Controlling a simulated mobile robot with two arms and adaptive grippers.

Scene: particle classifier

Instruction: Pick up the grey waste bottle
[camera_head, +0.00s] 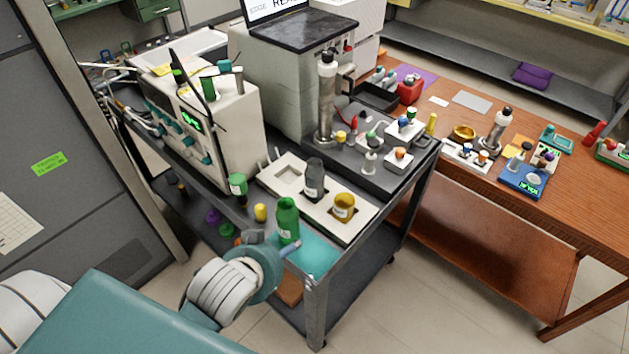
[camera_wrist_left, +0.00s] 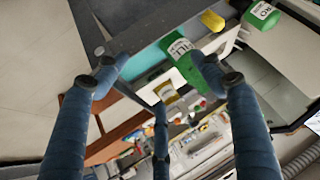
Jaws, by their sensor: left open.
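The grey waste bottle (camera_head: 315,180) stands upright in a white tray (camera_head: 357,225) on the cart, between an empty square recess and a squat yellow bottle (camera_head: 344,207). My left gripper (camera_head: 272,241) is low at the cart's near edge, in front of a green bottle (camera_head: 288,222) and apart from the grey one. In the left wrist view my left gripper (camera_wrist_left: 158,75) has its fingers spread with nothing held. The green bottle (camera_wrist_left: 182,60) and yellow bottle (camera_wrist_left: 168,92) show beyond the fingers. I cannot make out the grey bottle there. My right gripper is not in view.
A smaller green bottle (camera_head: 237,185) and a yellow vial (camera_head: 260,212) stand left of the tray. A boxy instrument (camera_head: 225,125) stands behind them. A dark platform (camera_head: 375,150) with a tall cylinder (camera_head: 326,95) is behind the tray. A wooden table (camera_head: 590,205) is at right.

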